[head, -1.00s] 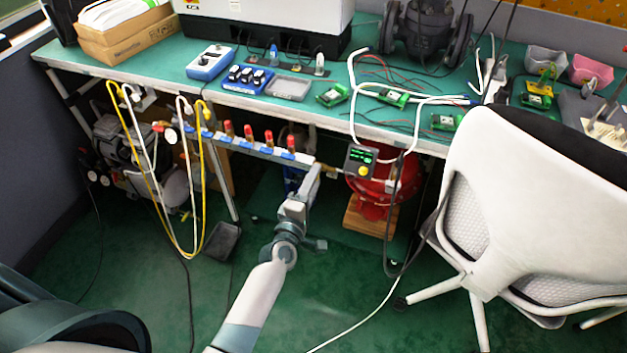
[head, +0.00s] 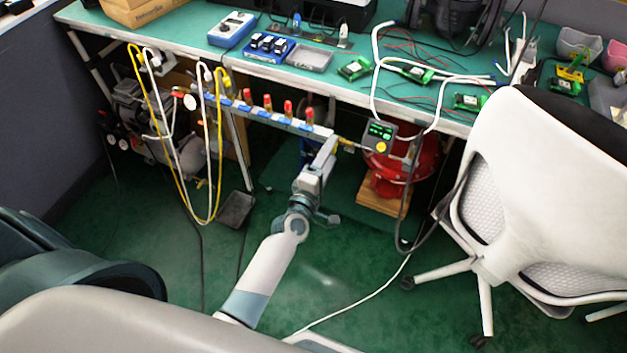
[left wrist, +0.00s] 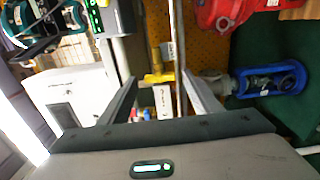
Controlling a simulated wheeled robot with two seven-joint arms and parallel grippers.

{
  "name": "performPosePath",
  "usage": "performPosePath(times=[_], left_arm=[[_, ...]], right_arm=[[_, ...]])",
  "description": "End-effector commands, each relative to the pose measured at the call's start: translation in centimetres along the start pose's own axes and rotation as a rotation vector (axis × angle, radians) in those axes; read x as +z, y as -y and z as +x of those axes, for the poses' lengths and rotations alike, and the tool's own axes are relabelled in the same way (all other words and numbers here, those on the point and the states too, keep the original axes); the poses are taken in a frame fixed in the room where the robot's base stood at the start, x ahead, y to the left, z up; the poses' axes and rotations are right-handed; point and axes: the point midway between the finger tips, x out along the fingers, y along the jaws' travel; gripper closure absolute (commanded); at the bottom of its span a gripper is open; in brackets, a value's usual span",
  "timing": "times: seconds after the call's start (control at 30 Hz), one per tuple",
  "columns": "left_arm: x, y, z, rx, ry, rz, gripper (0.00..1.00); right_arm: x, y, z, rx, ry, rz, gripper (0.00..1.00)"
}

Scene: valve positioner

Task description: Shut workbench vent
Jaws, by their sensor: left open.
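A manifold (head: 262,115) with several red-handled valves runs under the front edge of the workbench. A yellow brass valve fitting (head: 346,145) sits at its right end, beside a box with a green display (head: 380,133). I cannot tell for sure which part is the vent. My left gripper (head: 328,150) is at the manifold's right end, just left of the brass fitting. In the left wrist view, the brass fitting (left wrist: 158,78) with white tags lies between the open fingers of the left gripper (left wrist: 157,80). I cannot tell whether they touch it. My right gripper is not in view.
A white chair (head: 530,190) stands at the right. Yellow and white hoses (head: 185,200) hang at the left. A red valve body (head: 405,165) sits under the bench on a wooden block. Black and white cables hang near it. Green floor in front is mostly clear.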

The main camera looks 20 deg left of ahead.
Motion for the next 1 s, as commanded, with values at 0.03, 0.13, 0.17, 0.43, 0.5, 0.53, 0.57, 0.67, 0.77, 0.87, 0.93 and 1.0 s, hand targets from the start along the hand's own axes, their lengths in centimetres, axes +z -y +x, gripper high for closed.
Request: performPosePath(times=[0.03,0.13,0.17,0.43,0.5,0.53,0.57,0.67,0.77,0.87,0.93,1.0], left_arm=[[0.0,0.1,-0.4,-0.002,0.000,0.000,0.42],[0.0,0.1,-1.4,-0.001,0.000,0.000,0.42],[0.0,0.1,-1.8,-0.002,0.000,0.000,0.42],[0.0,0.2,-6.6,-0.003,0.000,0.000,0.42],[0.0,0.2,-8.1,-0.003,0.000,0.000,0.42],[0.0,0.1,-8.6,-0.002,0.000,0.000,0.42],[0.0,0.2,-9.3,-0.003,0.001,0.000,0.42],[-0.1,0.2,-11.2,-0.002,0.000,0.001,0.42],[-0.1,0.2,-13.1,-0.003,0.000,0.001,0.42],[0.0,0.2,-14.7,-0.002,0.001,0.000,0.42],[-0.1,0.1,-15.5,-0.001,0.000,0.000,0.42],[-0.1,0.1,-16.1,-0.001,0.000,0.000,0.42]], right_arm=[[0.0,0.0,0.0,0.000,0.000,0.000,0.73],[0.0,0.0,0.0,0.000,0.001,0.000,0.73],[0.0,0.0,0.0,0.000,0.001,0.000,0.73],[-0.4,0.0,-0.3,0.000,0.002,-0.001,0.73],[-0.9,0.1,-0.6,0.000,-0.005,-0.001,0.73],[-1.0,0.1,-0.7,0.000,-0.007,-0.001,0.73],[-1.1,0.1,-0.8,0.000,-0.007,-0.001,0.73],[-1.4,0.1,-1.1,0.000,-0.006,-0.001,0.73],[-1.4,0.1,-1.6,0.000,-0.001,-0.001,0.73],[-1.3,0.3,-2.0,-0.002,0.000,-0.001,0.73],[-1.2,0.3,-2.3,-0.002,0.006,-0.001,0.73],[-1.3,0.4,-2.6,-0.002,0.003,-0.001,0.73]])
